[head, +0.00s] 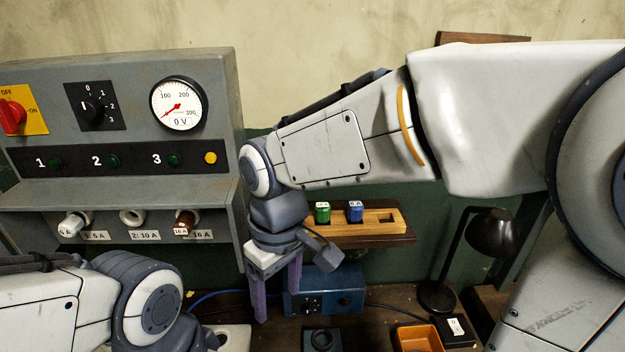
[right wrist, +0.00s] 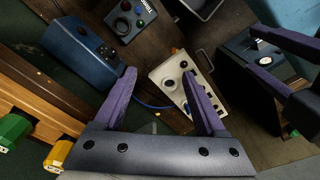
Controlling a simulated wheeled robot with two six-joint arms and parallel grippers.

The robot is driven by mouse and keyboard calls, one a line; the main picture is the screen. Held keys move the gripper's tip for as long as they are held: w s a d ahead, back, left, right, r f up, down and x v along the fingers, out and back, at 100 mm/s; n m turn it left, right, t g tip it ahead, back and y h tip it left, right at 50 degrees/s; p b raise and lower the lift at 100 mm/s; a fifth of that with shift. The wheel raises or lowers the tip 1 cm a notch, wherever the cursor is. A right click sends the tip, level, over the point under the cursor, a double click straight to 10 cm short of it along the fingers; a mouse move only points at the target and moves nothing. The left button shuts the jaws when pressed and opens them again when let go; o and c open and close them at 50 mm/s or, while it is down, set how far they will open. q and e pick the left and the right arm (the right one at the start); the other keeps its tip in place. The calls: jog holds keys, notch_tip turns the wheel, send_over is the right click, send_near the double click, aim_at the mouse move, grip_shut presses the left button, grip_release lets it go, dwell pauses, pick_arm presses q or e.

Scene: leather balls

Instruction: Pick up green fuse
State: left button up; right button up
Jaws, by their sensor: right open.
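The green fuse (head: 322,211) stands upright in a slot of the wooden rack (head: 385,228), left of a blue fuse (head: 355,210). In the right wrist view the green fuse (right wrist: 13,131) is at the left edge, beside a yellow fuse (right wrist: 59,155). My right gripper (head: 277,301) points down, left of and in front of the rack, open and empty; its two purple fingers (right wrist: 158,74) are apart in the wrist view. My left gripper (right wrist: 255,48) shows at the right of the wrist view, its fingers apart and nothing seen between them.
The grey fuse panel (head: 120,190) with dials and fuse sockets stands at the left. A blue box (head: 325,290) sits below the rack. A black lamp (head: 493,235) and an orange tray (head: 418,338) are at the right. A white box with knobs (right wrist: 178,83) lies beyond my right fingers.

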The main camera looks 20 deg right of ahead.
jog(key=w+d+r+m+p, duration=0.1)
jog(key=w+d+r+p, duration=0.4)
jog(key=w+r, duration=0.45)
notch_tip(320, 180, up, 7)
jog(key=m+p, duration=0.1)
jog(key=p, duration=0.3)
send_over(322, 205)
jog(key=shift+h, duration=0.3)
jog(key=f, duration=0.1)
jog(key=f+p, duration=0.1)
jog(key=f, duration=0.2)
jog(key=shift+w+f, duration=0.1)
jog(key=shift+w, duration=0.2)
jog(key=f+p, duration=0.2)
jog(key=f, duration=0.3)
jog(key=shift+s+d+f+p, duration=0.1)
jog(key=shift+s+f+p, duration=0.05)
jog(key=shift+s+p, duration=0.2)
jog(key=shift+f, duration=0.3)
pick_arm(q)
notch_tip(322, 205, up, 16)
jog(key=shift+f, duration=0.2)
pick_arm(e)
jog(key=shift+w, duration=0.1)
grip_shut()
